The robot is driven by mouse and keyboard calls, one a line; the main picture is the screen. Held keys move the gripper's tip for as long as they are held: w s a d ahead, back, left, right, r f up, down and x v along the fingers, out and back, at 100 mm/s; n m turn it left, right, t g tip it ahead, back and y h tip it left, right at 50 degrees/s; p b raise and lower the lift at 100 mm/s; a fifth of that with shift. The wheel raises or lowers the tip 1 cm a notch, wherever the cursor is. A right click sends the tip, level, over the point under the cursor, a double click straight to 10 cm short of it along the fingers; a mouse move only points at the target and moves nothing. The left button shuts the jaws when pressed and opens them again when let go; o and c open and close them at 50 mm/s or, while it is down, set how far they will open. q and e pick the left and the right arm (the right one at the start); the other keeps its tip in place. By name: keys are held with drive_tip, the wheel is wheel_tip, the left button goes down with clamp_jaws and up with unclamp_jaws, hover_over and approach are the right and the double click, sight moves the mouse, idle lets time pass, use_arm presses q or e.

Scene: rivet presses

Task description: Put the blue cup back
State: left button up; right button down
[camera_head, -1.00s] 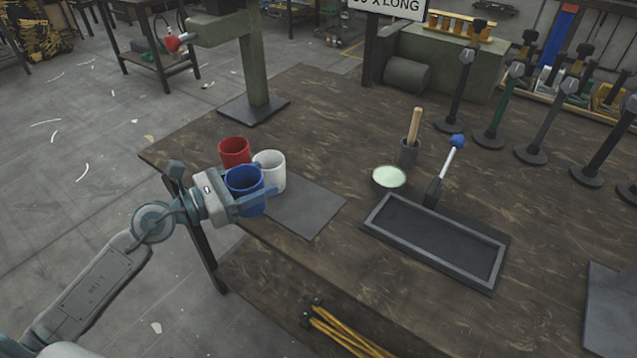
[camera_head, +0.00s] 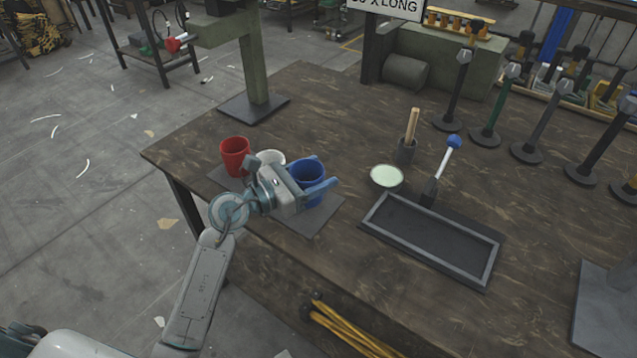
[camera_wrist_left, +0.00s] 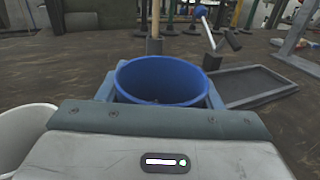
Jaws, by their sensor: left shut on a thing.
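The blue cup (camera_head: 307,174) is upright between the fingers of my left gripper (camera_head: 318,187), which is shut on it. It is over or on the right part of the grey mat (camera_head: 322,212); I cannot tell whether its base touches. In the left wrist view the blue cup (camera_wrist_left: 160,82) sits between the fingers, its rim open towards me. The white cup (camera_head: 270,158) is partly hidden behind my gripper; its rim shows at the left in the wrist view (camera_wrist_left: 22,125). The red cup (camera_head: 235,152) stands at the mat's left back. My right gripper is not in view.
Right of the mat are a pale green-topped bowl (camera_head: 386,177), a holder with a wooden handle (camera_head: 411,125), a blue-knobbed lever (camera_head: 453,143) and a black tray (camera_head: 374,220). A green post (camera_head: 254,70) stands behind the cups. Several presses (camera_head: 487,115) line the right back.

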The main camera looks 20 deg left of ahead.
use_arm(q)
drive_tip(key=shift+w+d, duration=0.15)
drive_tip(key=shift+d, duration=0.15)
wheel_tip(320, 180, down, 3)
drive_tip(key=shift+r, duration=0.1)
drive_tip(key=shift+f, duration=0.4)
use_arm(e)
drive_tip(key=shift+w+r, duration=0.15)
use_arm(q)
drive_tip(key=shift+f, duration=0.1)
drive_tip(key=o, duration=1)
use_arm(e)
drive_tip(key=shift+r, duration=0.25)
